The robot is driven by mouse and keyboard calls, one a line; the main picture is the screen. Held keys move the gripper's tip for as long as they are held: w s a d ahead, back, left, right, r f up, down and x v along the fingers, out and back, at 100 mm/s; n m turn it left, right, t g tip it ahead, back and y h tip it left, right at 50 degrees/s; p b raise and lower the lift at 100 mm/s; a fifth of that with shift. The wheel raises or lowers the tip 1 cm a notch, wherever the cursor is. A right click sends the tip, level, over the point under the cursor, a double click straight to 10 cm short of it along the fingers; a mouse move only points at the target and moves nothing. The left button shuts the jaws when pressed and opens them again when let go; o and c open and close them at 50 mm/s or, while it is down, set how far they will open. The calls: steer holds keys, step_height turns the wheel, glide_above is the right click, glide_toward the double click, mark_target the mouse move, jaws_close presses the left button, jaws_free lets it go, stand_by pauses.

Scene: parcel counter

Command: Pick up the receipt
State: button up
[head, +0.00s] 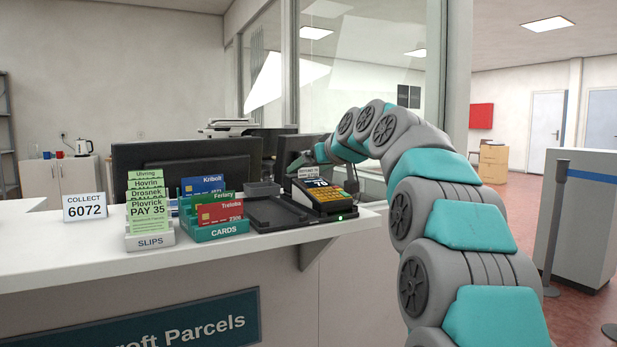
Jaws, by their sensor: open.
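A small pale slip with dark print, which looks like the receipt (308,172), stands up from the back of the payment terminal (318,198) on the counter. The terminal is dark with a lit display and yellow and coloured keys. My arm comes in from the right and arches over behind the terminal. My gripper (298,164) is open, small and dark against the monitor, close behind or beside the top of the slip. I cannot tell whether it touches the slip. The fingertips are hard to make out.
The counter (85,250) bears a green card holder (214,232), a slips holder (150,240), a COLLECT 6072 sign (86,207) and a black tray (272,212) left of the terminal. Monitors (185,162) and a glass screen (365,70) stand behind. The counter's left part is clear.

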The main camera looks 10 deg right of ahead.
steer(key=c, duration=1.4)
